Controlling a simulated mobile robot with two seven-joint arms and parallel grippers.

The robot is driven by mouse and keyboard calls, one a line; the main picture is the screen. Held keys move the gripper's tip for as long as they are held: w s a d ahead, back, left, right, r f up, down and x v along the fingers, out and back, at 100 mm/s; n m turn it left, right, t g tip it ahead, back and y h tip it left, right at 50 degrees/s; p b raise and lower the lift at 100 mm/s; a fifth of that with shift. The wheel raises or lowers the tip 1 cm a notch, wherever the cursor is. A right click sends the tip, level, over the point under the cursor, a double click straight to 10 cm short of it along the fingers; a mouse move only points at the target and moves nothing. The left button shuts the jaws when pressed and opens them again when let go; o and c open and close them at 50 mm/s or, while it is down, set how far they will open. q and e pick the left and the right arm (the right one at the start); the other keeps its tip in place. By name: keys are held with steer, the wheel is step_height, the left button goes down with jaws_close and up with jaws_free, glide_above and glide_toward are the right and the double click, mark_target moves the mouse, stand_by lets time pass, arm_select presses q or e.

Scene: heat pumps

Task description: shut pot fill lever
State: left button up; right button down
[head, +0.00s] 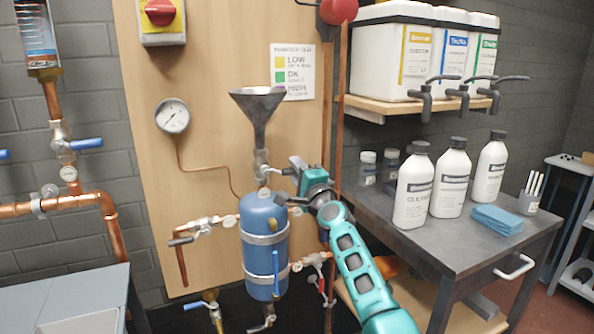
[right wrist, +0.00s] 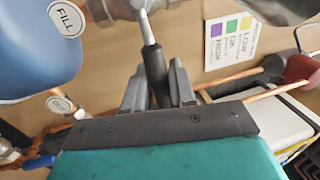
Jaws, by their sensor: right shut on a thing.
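The blue pot (head: 265,235) hangs upright on the wooden panel, with a grey funnel (head: 258,108) above it. The fill valve (head: 262,160) sits between them, and a round FILL tag (head: 264,192) hangs just below it. The tag also shows in the right wrist view (right wrist: 66,17). The fill lever is a thin metal arm with a black sleeve (right wrist: 153,62). My right gripper (head: 292,172) reaches the lever from the right. In the right wrist view its grey fingers (right wrist: 156,88) are shut around the black sleeve. My left gripper is not in view.
A pressure gauge (head: 172,116) and copper pipes are left of the pot. A dark workbench (head: 440,235) with white bottles (head: 413,190) stands to the right. White canisters (head: 390,55) with taps sit on the shelf above it.

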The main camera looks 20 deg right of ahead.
steer(key=shift+f, duration=0.2)
steer(key=c, duration=1.1)
jaws_free()
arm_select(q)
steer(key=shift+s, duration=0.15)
arm_select(e)
steer(key=shift+r, duration=0.1)
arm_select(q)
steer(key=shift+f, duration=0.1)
arm_select(e)
steer(key=shift+s, duration=0.1)
steer(key=shift+s, duration=0.25)
arm_select(q)
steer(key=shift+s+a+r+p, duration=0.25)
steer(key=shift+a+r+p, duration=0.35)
steer(key=shift+p, duration=0.9)
arm_select(e)
steer(key=shift+s+d+f, duration=0.1)
steer(key=shift+s+f, duration=0.3)
steer(key=shift+s, duration=1.6)
steer(key=shift+s+d+f, duration=0.1)
steer(key=shift+s+f, duration=0.35)
steer(key=shift+s, duration=1.55)
steer(key=shift+s+f, duration=0.4)
steer(key=shift+s, duration=1.6)
steer(key=shift+f, duration=0.1)
